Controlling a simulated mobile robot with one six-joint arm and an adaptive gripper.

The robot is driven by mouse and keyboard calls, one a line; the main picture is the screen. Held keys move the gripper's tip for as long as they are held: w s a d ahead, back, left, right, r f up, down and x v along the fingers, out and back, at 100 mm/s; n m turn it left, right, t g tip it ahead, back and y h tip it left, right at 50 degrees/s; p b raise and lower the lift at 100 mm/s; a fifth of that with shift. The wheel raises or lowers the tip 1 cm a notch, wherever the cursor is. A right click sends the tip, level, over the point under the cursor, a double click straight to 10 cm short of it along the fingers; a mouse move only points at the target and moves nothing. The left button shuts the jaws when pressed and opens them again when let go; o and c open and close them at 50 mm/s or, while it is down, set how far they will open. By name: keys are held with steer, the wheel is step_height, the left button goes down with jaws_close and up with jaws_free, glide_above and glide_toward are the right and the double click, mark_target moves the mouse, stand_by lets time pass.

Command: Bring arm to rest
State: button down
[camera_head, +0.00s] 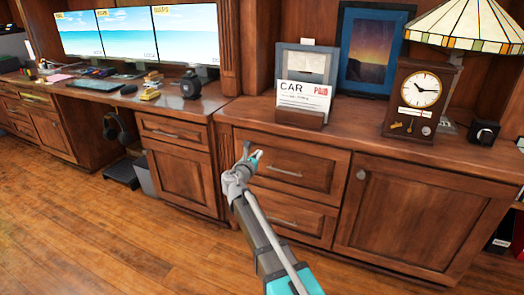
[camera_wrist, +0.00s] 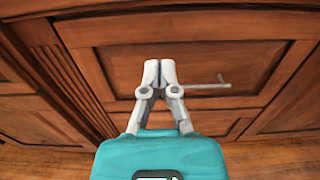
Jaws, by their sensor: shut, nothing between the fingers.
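My gripper (camera_head: 257,156) is raised in front of the wood cabinet, near its upper drawer (camera_head: 310,167) in the head view. In the wrist view my gripper (camera_wrist: 160,68) has its two fingertips together and holds nothing. A drawer front with a metal handle (camera_wrist: 206,86) lies beyond the fingers there. My arm reaches up from the bottom of the head view. I cannot tell the exact gap between the fingertips and the drawer front.
The countertop above holds a card holder (camera_head: 302,118), a clock (camera_head: 414,100), a stained-glass lamp (camera_head: 468,25) and a framed picture (camera_head: 372,55). A desk with monitors (camera_head: 185,35) stands at left. The wood floor (camera_head: 110,225) at lower left is clear.

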steer(key=shift+s+a, duration=0.1)
steer(key=shift+s, duration=0.25)
steer(key=s+d+f+m+g+h+p, duration=0.1)
steer(key=s+d+f+m+g, duration=0.45)
steer(key=d+m, duration=0.4)
steer(key=s+d+f+m+g, duration=0.4)
steer(key=s+d+m, duration=0.3)
steer(key=d, duration=0.4)
steer(key=s+d+f+m+g+y+p, duration=0.1)
steer(key=s+d+f+m+g+y, duration=0.2)
steer(key=s+m, duration=0.55)
steer(key=s+d+f+m+g+y+p, duration=0.1)
steer(key=s+f+m+g+y, duration=0.3)
steer(key=s+m, duration=0.45)
step_height(320, 180, up, 38)
steer(key=n+p, duration=0.1)
steer(key=p, duration=3.6)
steer(key=shift+s+r+p, duration=0.25)
steer(key=shift+s+p, duration=0.05)
steer(key=shift+s, duration=0.1)
steer(key=shift+n+g, duration=0.25)
